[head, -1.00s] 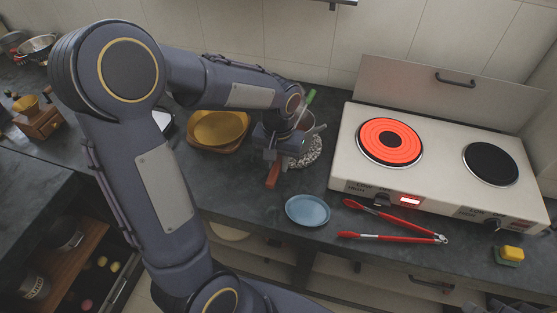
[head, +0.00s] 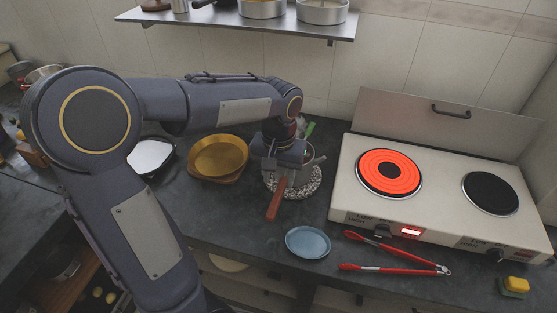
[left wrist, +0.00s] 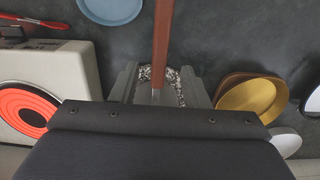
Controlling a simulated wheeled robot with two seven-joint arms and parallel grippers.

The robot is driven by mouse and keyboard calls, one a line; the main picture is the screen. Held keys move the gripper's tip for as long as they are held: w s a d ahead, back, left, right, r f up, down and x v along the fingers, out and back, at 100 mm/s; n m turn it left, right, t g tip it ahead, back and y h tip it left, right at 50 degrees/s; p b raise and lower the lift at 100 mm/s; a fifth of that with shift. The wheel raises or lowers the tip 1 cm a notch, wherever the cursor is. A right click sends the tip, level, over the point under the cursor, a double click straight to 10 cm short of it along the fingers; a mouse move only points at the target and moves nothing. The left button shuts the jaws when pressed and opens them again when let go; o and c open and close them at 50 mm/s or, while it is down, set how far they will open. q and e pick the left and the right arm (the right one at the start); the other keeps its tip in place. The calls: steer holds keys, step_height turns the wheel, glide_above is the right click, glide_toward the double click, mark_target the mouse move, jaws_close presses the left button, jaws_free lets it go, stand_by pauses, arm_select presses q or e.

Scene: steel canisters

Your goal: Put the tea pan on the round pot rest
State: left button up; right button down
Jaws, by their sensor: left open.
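The tea pan shows as a grey metal rim (head: 308,152) and a reddish-brown handle (head: 275,204); my left gripper hides much of its body. The round pot rest (head: 314,186) is a speckled black-and-white disc, and the pan appears to be on it. My left gripper (head: 280,178) is open just above the pan near the root of the handle. In the left wrist view the handle (left wrist: 162,40) runs between the two open fingers (left wrist: 160,88), and part of the pot rest (left wrist: 172,76) shows behind it. I cannot tell whether the fingers touch the handle.
To the right stands a two-plate cooker (head: 342,206) with its left plate glowing red. A blue plate (head: 307,242) and red tongs (head: 392,268) lie in front. A yellow bowl (head: 219,156) is left of the pan. A shelf with pots (head: 240,20) hangs above.

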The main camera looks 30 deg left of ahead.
arm_select(q)
step_height(320, 180, up, 5)
steer(key=s+d+f+t+h, duration=0.1)
steer(key=s+d+t+h, duration=0.1)
steer(key=s, duration=0.6)
steer(key=s+d+f+m+t+h, duration=0.1)
steer(key=s+d+t, duration=0.1)
steer(key=s, duration=0.7)
steer(key=shift+f+t+h, duration=0.2)
steer(key=shift+t+h, duration=0.2)
steer(key=shift+t, duration=0.4)
